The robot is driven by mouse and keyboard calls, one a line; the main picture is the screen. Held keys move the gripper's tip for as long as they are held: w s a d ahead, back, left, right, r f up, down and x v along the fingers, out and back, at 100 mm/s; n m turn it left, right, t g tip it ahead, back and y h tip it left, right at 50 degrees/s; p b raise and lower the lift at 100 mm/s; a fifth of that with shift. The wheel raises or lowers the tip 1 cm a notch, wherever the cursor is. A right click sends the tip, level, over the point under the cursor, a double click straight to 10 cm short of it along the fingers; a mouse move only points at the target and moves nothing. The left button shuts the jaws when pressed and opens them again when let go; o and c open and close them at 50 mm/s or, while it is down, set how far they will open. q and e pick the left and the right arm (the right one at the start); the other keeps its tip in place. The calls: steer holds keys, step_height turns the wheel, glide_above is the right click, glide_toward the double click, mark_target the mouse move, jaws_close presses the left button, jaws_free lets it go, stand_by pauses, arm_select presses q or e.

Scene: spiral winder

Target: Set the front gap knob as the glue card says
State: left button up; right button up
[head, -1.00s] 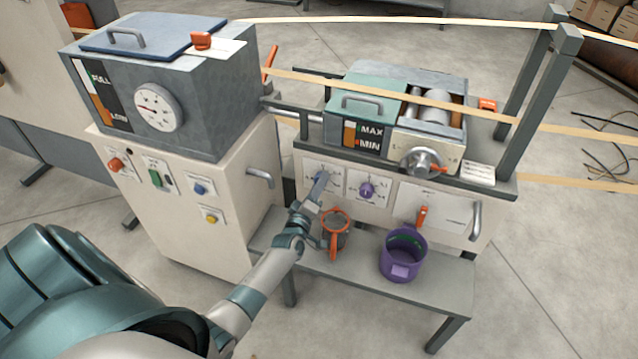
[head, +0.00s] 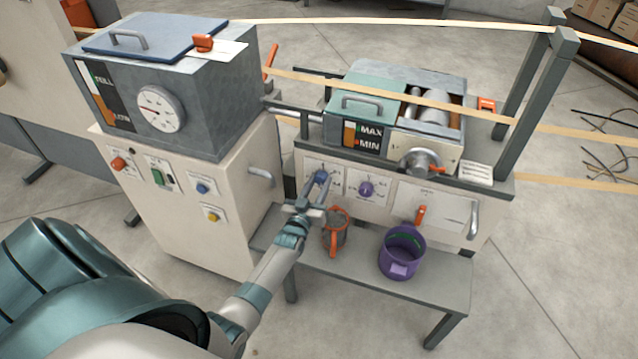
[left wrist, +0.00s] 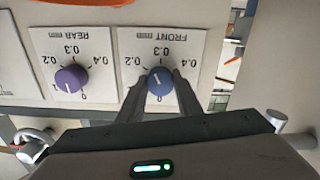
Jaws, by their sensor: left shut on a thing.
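The blue front gap knob (left wrist: 160,84) is on a white plate marked FRONT mm (left wrist: 147,45), which appears upside down in the left wrist view. Its scale runs 0, 0.2, 0.3, 0.4. A pale pointer mark shows on the knob; its exact reading is too small to tell. My left gripper (left wrist: 158,90) is shut on this knob, with a finger on each side. In the head view, my left gripper (head: 318,190) reaches the front panel there. A white card with small text (head: 478,173) lies right of the crank; its words are unreadable. My right gripper is not in view.
The purple rear knob (left wrist: 70,79) is beside the front knob. An orange lever (head: 421,215) is farther right.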

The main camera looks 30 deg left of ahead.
arm_select(q)
steer(key=m, duration=0.5)
steer(key=shift+f, duration=0.1)
stand_by(0.3)
steer(key=o, duration=1)
steer(key=shift+o, duration=0.2)
steer(key=v, duration=1.7)
steer(key=shift+s+d+b, duration=0.15)
steer(key=shift+s+b, duration=0.05)
steer(key=shift+b, duration=0.1)
